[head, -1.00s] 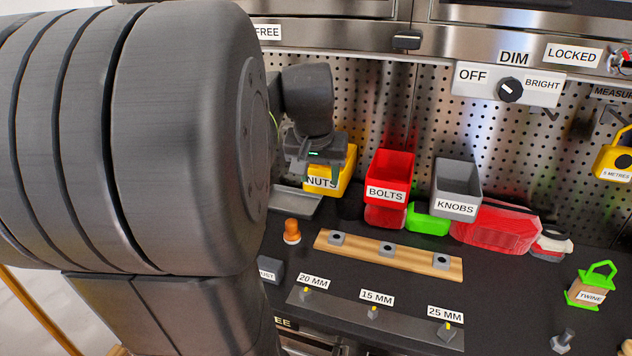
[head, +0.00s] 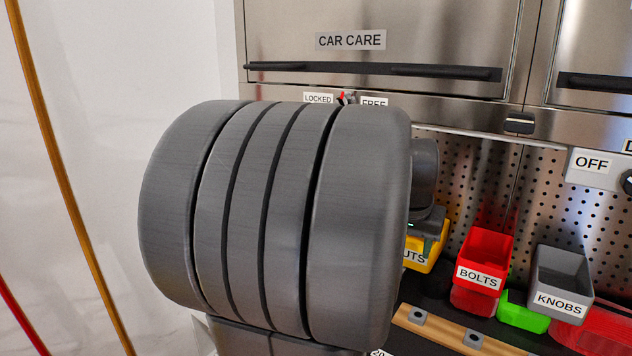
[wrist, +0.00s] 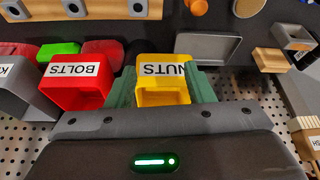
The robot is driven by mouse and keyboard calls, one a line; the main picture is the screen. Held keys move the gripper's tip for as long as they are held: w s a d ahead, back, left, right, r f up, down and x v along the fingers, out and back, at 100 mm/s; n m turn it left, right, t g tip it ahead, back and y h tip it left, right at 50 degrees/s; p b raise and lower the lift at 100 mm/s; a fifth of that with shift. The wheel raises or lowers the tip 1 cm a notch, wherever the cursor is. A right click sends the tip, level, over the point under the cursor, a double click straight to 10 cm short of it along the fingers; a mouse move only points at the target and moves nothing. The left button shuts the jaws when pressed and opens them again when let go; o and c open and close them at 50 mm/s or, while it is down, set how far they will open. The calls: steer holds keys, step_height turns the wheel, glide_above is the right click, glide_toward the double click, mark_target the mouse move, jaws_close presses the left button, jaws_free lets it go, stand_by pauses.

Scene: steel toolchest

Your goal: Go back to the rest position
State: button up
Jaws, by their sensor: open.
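My gripper (head: 430,238) shows only in part in the head view, because my own large grey arm covers much of it. It is near the yellow NUTS bin (head: 432,262). In the wrist view my gripper (wrist: 162,76) has its two green fingers apart, with the yellow NUTS bin (wrist: 163,97) seen between them. Nothing loose shows in its grip. I cannot tell whether the fingers touch the bin.
A red BOLTS bin (head: 487,252) and a grey KNOBS bin (head: 562,280) stand to the right. A wooden strip (head: 440,331) lies in front. In the wrist view a grey tray (wrist: 208,47) is close by. A steel pegboard (head: 480,170) rises behind.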

steer(key=w+d+f, duration=0.1)
steer(key=w, duration=0.2)
steer(key=w+d+f+p, duration=0.1)
steer(key=w+d+f, duration=0.1)
steer(key=w, duration=0.1)
steer(key=w+d+f+p, duration=0.1)
steer(key=w+d+f, duration=0.1)
steer(key=w, duration=0.1)
steer(key=shift+w+d, duration=0.15)
steer(key=shift+w, duration=0.2)
steer(key=shift+f, duration=0.4)
steer(key=shift+r, duration=0.1)
